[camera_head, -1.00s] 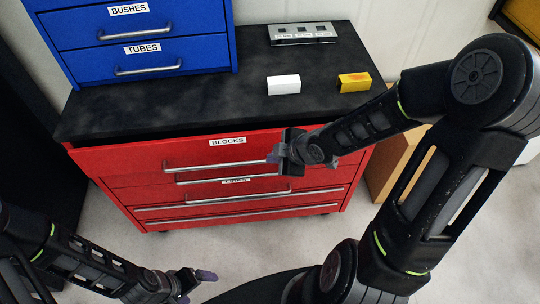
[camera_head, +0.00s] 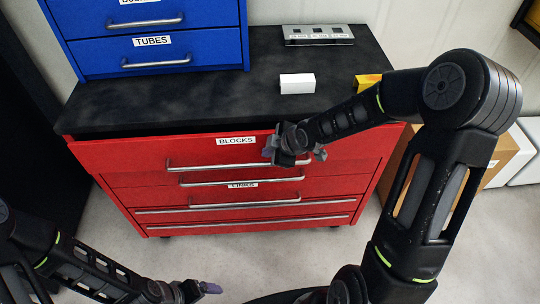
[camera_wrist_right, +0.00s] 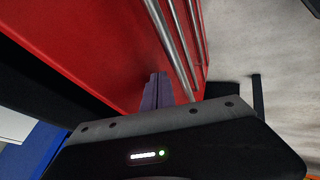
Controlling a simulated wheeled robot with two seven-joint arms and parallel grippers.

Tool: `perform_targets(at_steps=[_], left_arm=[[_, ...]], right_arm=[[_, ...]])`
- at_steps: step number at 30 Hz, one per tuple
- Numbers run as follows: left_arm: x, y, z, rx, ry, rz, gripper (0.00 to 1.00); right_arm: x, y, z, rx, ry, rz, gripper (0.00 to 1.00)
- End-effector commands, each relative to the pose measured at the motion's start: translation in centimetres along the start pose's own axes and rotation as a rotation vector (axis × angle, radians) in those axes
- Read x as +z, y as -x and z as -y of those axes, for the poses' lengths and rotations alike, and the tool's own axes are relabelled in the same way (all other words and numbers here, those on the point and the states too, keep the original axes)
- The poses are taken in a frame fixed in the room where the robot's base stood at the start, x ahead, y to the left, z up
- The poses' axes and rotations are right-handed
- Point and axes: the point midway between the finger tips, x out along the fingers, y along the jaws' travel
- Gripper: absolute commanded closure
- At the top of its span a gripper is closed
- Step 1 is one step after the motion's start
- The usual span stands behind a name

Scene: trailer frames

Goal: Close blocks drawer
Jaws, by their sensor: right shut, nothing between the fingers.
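The blocks drawer (camera_head: 120,153) is the top red drawer, labelled BLOCKS, with a long silver handle (camera_head: 215,165). Its front stands slightly forward of the black cabinet top, with a narrow dark gap above it at the left. My right gripper (camera_head: 271,149) is shut and empty, at the upper part of the drawer front, right of the label. In the right wrist view its purple fingers (camera_wrist_right: 156,91) are together close against the red front; contact is hard to tell. My left gripper (camera_head: 205,289) is low at the bottom edge, away from the cabinet, its fingers partly cut off.
The lower red drawers (camera_head: 150,225) look shut. On the black top (camera_head: 190,108) are a blue drawer unit (camera_head: 90,60), a white block (camera_head: 297,83), a yellow block (camera_head: 366,81) partly behind my right arm, and a metal plate (camera_head: 318,41). A cardboard box (camera_head: 505,150) stands at the right.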

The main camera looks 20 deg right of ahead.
Motion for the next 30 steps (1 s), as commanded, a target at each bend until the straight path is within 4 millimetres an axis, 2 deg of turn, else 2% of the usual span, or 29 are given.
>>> perform_targets(at_steps=[8,16,30], left_arm=[[0.0,0.0,0.0,0.000,0.000,0.000,0.13],[0.0,0.7,-0.3,0.000,0.000,0.001,0.13],[0.0,0.4,-0.1,0.000,0.000,0.001,0.13]], right_arm=[[0.0,0.0,0.0,0.000,0.000,0.000,1.00],[0.0,-1.2,-2.3,0.001,-0.001,0.000,1.00],[-0.1,-1.4,-2.2,0.000,0.001,-0.001,1.00]])
